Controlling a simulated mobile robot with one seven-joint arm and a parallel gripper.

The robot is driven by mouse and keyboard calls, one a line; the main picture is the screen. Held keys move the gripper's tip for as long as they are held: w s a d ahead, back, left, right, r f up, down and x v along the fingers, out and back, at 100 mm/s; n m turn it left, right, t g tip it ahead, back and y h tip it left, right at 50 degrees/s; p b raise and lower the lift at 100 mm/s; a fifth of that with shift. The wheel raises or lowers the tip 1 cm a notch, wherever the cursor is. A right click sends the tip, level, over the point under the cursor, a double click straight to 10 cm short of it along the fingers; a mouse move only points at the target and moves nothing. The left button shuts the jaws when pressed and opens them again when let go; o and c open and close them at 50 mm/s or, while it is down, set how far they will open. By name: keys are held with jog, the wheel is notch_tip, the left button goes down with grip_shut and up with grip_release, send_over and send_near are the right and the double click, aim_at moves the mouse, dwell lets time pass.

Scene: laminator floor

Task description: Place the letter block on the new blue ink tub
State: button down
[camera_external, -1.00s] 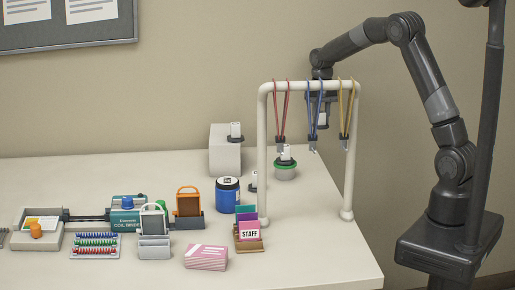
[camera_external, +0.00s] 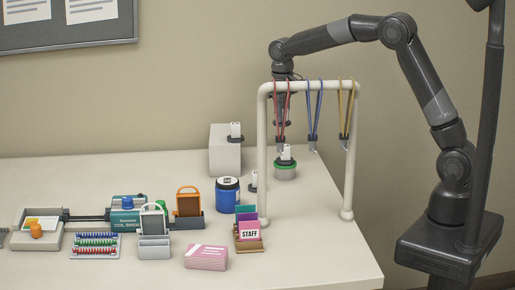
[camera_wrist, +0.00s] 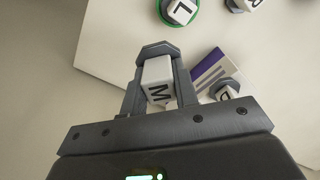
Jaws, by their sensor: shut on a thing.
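My gripper (camera_wrist: 158,90) is shut on a white letter block marked M (camera_wrist: 157,75) in the wrist view. In the external view my gripper (camera_external: 282,119) hangs high behind the rack's red lanyard, which partly hides it and the block. The blue ink tub (camera_external: 228,199) stands on the table, lower and left of my gripper. A white piece with a dark mark (camera_external: 227,181) shows on its dark top. I cannot make out the blue tub in the wrist view.
A cream rack (camera_external: 348,180) with red, blue and yellow lanyards stands in front of my gripper. Behind it, a green-rimmed tub (camera_external: 285,173) bears a white block, marked L (camera_wrist: 180,11). Another block stands on a grey box (camera_external: 225,158). A card holder (camera_external: 250,244) stands in front.

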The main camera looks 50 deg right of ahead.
jog(key=s+a+r+n, duration=0.2)
jog(key=a+n, duration=0.2)
jog(key=a, duration=0.6)
jog(key=s+a+r+n, duration=0.2)
jog(key=a+r+n, duration=0.15)
jog(key=a, duration=0.75)
send_over(227, 180)
jog(key=shift+n, duration=0.45)
jog(key=f, duration=0.7)
jog(key=shift+d+f, duration=0.15)
jog(key=shift+d, duration=0.25)
jog(key=shift+s+a+f, duration=0.1)
jog(key=shift+a+f, duration=0.2)
jog(key=shift+a, duration=0.15)
jog(key=shift+f, duration=1.95)
jog(key=shift+f, duration=0.15)
jog(key=c, duration=1.1)
grip_release()
